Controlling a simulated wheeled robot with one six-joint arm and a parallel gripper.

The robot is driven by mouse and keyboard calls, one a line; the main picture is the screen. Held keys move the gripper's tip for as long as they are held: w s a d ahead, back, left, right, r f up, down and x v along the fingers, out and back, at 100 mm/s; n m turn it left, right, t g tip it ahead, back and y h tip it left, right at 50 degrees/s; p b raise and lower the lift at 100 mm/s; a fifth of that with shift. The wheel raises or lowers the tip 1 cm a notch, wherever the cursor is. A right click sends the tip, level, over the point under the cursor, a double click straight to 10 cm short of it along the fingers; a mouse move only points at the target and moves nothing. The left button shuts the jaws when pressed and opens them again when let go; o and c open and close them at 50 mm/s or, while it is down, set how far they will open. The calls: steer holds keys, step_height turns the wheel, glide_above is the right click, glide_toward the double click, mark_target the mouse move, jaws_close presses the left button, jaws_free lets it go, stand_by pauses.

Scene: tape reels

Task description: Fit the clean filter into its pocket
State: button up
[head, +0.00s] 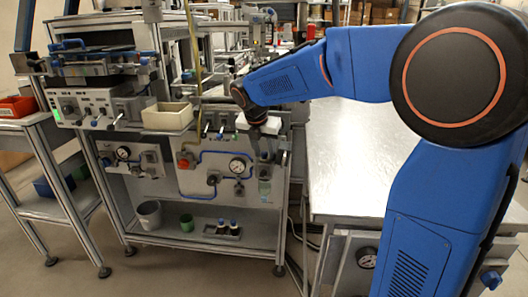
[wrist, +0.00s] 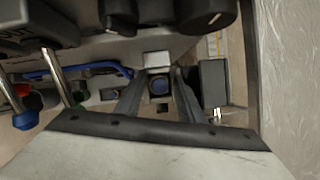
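My gripper (head: 264,153) points down at the front of the workbench, at the end of my blue arm. In the wrist view its two grey fingers (wrist: 159,92) stand apart, with no object clearly clasped. A greenish clear bowl (head: 265,188) hangs on the bench front just below my gripper in the head view. I cannot make out the clean filter or its pocket for certain.
A cream bin (head: 168,117) and upright levers (head: 207,130) stand left of my gripper. Gauges (head: 238,166) and blue tubing line the panel below. A grey box (wrist: 213,83) is close to the right finger. A bare metal table (head: 365,160) lies to the right.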

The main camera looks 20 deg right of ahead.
steer(key=v, duration=1.7)
steer(key=shift+r, duration=0.2)
steer(key=shift+s, duration=0.1)
